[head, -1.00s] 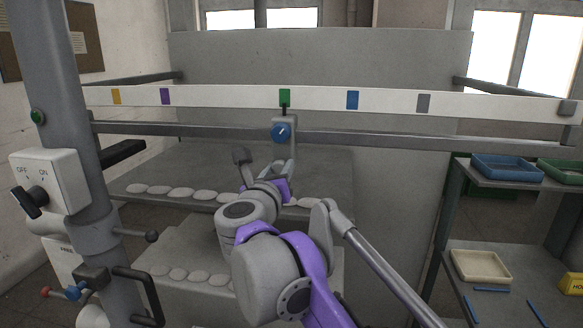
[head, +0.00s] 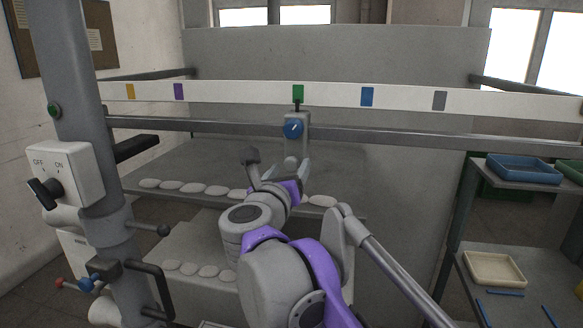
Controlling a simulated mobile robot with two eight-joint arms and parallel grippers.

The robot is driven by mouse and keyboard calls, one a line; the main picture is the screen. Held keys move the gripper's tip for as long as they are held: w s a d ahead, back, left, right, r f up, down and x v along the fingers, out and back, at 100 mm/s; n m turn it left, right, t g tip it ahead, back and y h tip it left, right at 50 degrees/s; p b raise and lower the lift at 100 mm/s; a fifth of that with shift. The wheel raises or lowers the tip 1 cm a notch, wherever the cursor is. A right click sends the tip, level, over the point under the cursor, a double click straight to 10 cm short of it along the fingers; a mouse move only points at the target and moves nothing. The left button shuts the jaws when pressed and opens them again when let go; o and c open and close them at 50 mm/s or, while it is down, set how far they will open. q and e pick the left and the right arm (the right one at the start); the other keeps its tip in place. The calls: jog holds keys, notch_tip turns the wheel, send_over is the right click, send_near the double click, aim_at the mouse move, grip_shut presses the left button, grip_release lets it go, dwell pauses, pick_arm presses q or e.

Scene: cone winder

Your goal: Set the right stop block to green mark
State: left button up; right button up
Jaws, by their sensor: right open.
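The stop block (head: 298,118) is a small grey block with a blue knob (head: 293,128) on its front, seated on the long grey rail. Its dark pointer at the top stands directly beneath the green mark (head: 298,92) on the white strip. My right gripper (head: 292,168) is open just below the block, its fingers pointing toward it, with a small gap seeming to show between them and the knob. The wrist partly hides the fingers. I see no second stop block. My left gripper is not in view.
The white strip (head: 225,91) also bears yellow, purple, blue and grey marks. An OFF/ON switch box (head: 75,172) and levers are on the left post. Shelves with white discs lie behind my arm. Blue (head: 523,169) and cream (head: 494,270) trays stand at right.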

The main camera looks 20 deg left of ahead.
jog(key=s+d+b, duration=0.1)
jog(key=s, duration=0.7)
jog(key=shift+s+d, duration=0.2)
jog(key=shift+d, duration=0.15)
jog(key=d+f+n+g+y, duration=0.45)
jog(key=d+f+n, duration=1.25)
jog(key=n, duration=0.5)
jog(key=s+d+f+n+g+h, duration=0.4)
jog(key=s+d+f, duration=0.4)
jog(key=d+f, duration=0.3)
jog(key=s+d+f+n+g+h, duration=0.3)
jog(key=s+d+f, duration=0.5)
jog(key=d+f, duration=0.4)
notch_tip(320, 180, down, 5)
jog(key=shift+s+d+f+n+g+h, duration=0.15)
jog(key=shift+s+n+g+h, duration=0.25)
jog(key=shift+n, duration=0.5)
